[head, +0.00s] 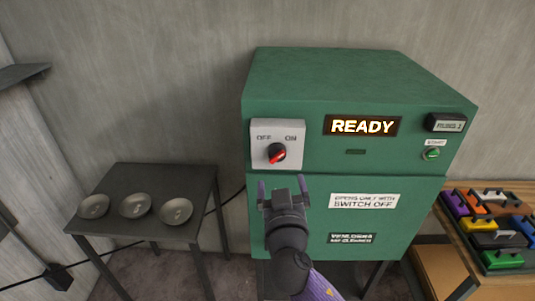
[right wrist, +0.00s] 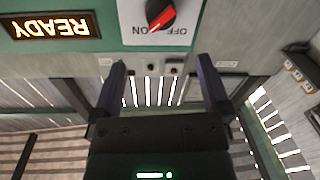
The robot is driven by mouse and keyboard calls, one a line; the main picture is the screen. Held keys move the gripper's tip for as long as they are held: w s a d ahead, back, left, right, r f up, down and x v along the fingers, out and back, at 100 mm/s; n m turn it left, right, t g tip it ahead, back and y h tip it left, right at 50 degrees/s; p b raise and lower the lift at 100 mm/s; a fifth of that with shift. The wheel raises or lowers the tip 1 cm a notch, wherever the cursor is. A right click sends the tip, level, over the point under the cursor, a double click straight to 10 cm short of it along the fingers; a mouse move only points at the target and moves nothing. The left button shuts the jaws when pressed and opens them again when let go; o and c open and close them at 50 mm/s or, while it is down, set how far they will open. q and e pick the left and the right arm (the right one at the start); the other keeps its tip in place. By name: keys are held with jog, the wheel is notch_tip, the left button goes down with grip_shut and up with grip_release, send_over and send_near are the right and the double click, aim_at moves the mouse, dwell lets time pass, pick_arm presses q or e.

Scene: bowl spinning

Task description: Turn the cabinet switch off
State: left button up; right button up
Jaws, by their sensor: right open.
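The green cabinet (head: 300,190) has a light grey switch plate (head: 294,129) at its upper left front, marked OFF on the left and ON on the right. The round dark switch knob (head: 277,153) has a red pointer, which appears turned toward ON. In the upside-down right wrist view the knob (right wrist: 160,13) shows at the top, its red pointer toward the ON label. My right gripper (head: 282,186) is open and empty, below the knob and apart from it. Its two fingers also show in the right wrist view (right wrist: 160,64). My left gripper is out of view.
A lit READY sign (head: 362,126) and a green start button (head: 432,154) are on the cabinet. A dark table (head: 160,179) with three bowls stands at the left. A wooden bench (head: 455,265) with a tray of coloured blocks stands at the right.

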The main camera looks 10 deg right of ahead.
aim_at(278, 159)
jog(key=x, duration=0.8)
jog(key=shift+w+a+f+p, duration=0.1)
jog(key=shift+w+f+p, duration=0.1)
jog(key=shift+p, duration=0.2)
jog(key=shift+x, duration=0.85)
jog(key=shift+s, duration=0.15)
jog(key=shift+c, duration=0.5)
jog(key=c, duration=1.2)
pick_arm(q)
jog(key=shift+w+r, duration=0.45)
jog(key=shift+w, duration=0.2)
pick_arm(e)
jog(key=shift+o, duration=0.2)
